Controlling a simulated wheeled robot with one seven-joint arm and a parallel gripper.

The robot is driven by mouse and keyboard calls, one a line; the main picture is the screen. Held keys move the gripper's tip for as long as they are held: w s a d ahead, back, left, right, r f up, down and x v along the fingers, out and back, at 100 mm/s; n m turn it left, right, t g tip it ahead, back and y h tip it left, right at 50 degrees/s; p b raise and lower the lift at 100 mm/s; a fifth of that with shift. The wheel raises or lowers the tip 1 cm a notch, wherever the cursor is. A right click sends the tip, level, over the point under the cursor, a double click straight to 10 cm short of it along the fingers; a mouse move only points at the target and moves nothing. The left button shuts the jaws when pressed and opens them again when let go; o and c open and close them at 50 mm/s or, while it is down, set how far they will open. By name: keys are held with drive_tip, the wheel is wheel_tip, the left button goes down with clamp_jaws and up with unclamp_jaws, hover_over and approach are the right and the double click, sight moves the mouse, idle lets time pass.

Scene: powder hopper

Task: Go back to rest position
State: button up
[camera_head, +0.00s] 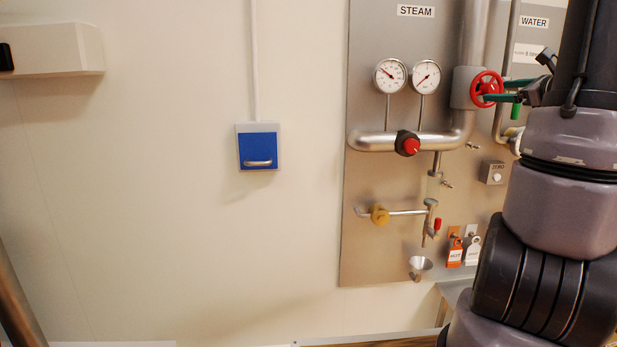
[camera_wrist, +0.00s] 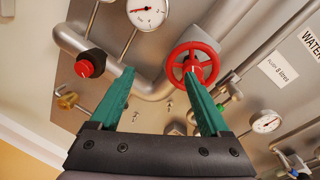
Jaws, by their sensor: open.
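My gripper (camera_wrist: 160,75) is open, with its two green fingers spread and nothing between them in the wrist view. The right fingertip overlaps the lower part of the red valve wheel (camera_wrist: 193,62) in that view. I cannot tell whether it touches. In the head view my gripper (camera_head: 497,91) is at the right, close beside the red valve wheel (camera_head: 487,89) on the steam pipe. My arm covers the right edge of the head view and hides part of the panel there.
A steel panel (camera_head: 376,250) carries two gauges (camera_head: 390,75), a black-and-red knob (camera_head: 408,143), a small tap (camera_head: 430,216) above a funnel (camera_head: 420,264), and hanging tags (camera_head: 455,250). A blue box (camera_head: 259,149) is on the wall. The wall left of the panel is mostly clear.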

drive_tip(key=s+a+f+n+g+y, duration=0.1)
drive_tip(key=s+a+n+g+y, duration=0.2)
drive_tip(key=a, duration=0.5)
drive_tip(key=s+a+n+g, duration=0.2)
drive_tip(key=a+n, duration=0.3)
drive_tip(key=a, duration=0.4)
drive_tip(key=s+a+f+n+g+y, duration=0.1)
drive_tip(key=s+a+n+g+y, duration=0.2)
drive_tip(key=a, duration=0.5)
drive_tip(key=s+a+f+n+g+h, duration=0.1)
drive_tip(key=s+a+n+h, duration=0.1)
drive_tip(key=s+n, duration=0.4)
drive_tip(key=s+a+f+n+h, duration=0.2)
drive_tip(key=s+a+n+h, duration=0.1)
drive_tip(key=s+n+h, duration=0.2)
drive_tip(key=shift+s+a+f+n+g, duration=0.25)
drive_tip(key=shift+s+n+g, duration=0.25)
drive_tip(key=shift+n, duration=0.7)
